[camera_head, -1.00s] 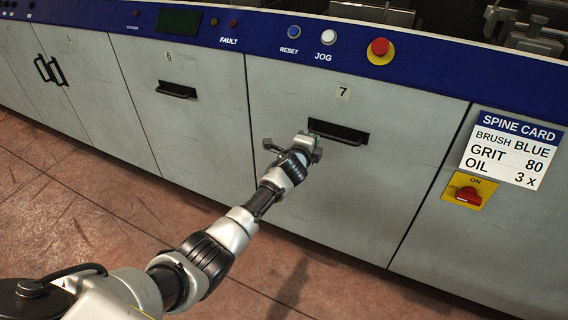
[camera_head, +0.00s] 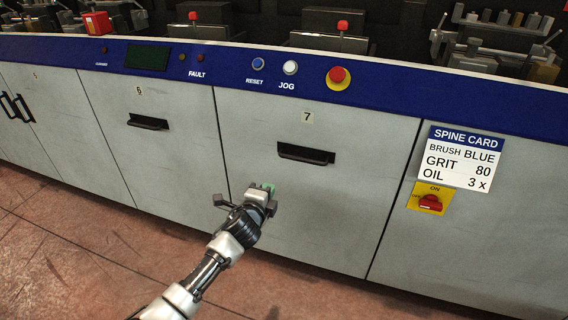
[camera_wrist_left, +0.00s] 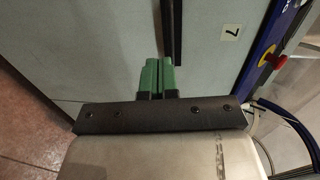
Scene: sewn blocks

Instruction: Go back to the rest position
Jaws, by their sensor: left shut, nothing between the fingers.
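My left gripper (camera_head: 268,189) is in front of the lower left part of drawer 7 (camera_head: 330,200), below and left of its black handle (camera_head: 306,153). In the left wrist view my left gripper's green fingers (camera_wrist_left: 157,76) are together with nothing between them. The dark handle (camera_wrist_left: 171,30) shows just beyond the fingertips there; the gripper is not holding it. Drawer 7 is closed. My right gripper is in no view.
A blue control strip has a reset button (camera_head: 258,64), a jog button (camera_head: 290,68) and a red emergency button (camera_head: 338,76). A red switch (camera_head: 430,203) sits below the spine card (camera_head: 460,157). Red floor (camera_head: 60,250) is open in front of the cabinets.

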